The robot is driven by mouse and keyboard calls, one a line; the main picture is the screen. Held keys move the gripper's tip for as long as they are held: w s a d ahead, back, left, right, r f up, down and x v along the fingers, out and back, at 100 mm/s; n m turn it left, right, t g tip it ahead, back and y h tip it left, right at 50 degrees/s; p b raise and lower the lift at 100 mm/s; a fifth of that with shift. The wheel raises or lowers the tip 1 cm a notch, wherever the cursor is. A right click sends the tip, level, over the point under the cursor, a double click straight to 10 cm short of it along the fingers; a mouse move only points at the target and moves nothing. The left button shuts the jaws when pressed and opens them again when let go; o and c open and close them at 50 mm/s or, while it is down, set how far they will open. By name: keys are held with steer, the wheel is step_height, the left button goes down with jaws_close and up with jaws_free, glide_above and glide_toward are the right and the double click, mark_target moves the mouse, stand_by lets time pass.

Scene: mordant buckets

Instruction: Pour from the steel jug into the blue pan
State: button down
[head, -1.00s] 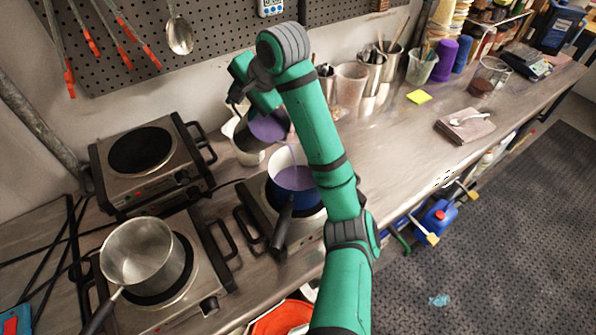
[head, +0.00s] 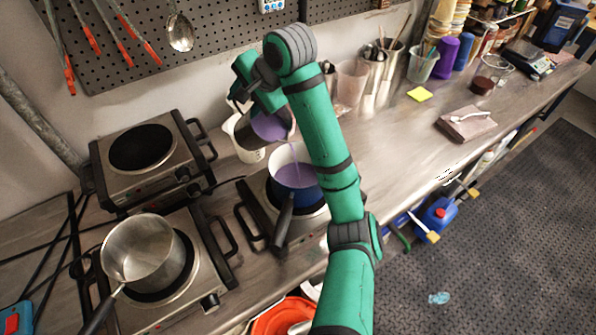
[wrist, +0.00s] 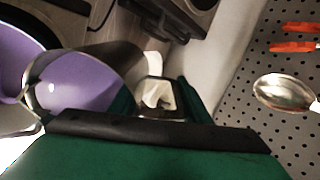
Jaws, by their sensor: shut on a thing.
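The steel jug (head: 262,128) is held tilted above the blue pan, with purple liquid inside. A thin purple stream runs from its lip into the pan. The blue pan (head: 296,196) stands on a hot plate, with purple liquid in it and its dark handle towards the front. My gripper (head: 250,88) is shut on the jug; its fingers are mostly hidden in the head view. In the wrist view the jug (wrist: 110,62) shows at the left with purple liquid at its mouth.
A steel saucepan (head: 143,243) sits on the front left hot plate. An empty hot plate (head: 148,205) stands behind it. A white container (head: 243,150) is behind the jug. Steel pots of tools (head: 385,68) stand to the right. The right part of the counter has free room.

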steer(key=shift+d, duration=0.25)
steer(key=shift+s+a+r, duration=0.1)
steer(key=shift+s+a, duration=0.05)
steer(key=shift+a, duration=0.05)
steer(key=shift+d, duration=0.1)
stand_by(0.5)
steer(key=shift+s+a+r, duration=0.1)
steer(key=shift+s+a, duration=0.05)
steer(key=shift+a, duration=0.05)
steer(key=shift+w+d+y, duration=0.2)
steer(key=shift+d+y, duration=0.1)
steer(key=shift+d, duration=0.1)
steer(key=shift+s+d+r+t, duration=0.1)
steer(key=shift+s+t, duration=0.05)
steer(key=shift+t, duration=0.15)
steer(key=shift+a+r, duration=0.15)
steer(key=shift+a, duration=0.25)
steer(key=shift+d, duration=0.25)
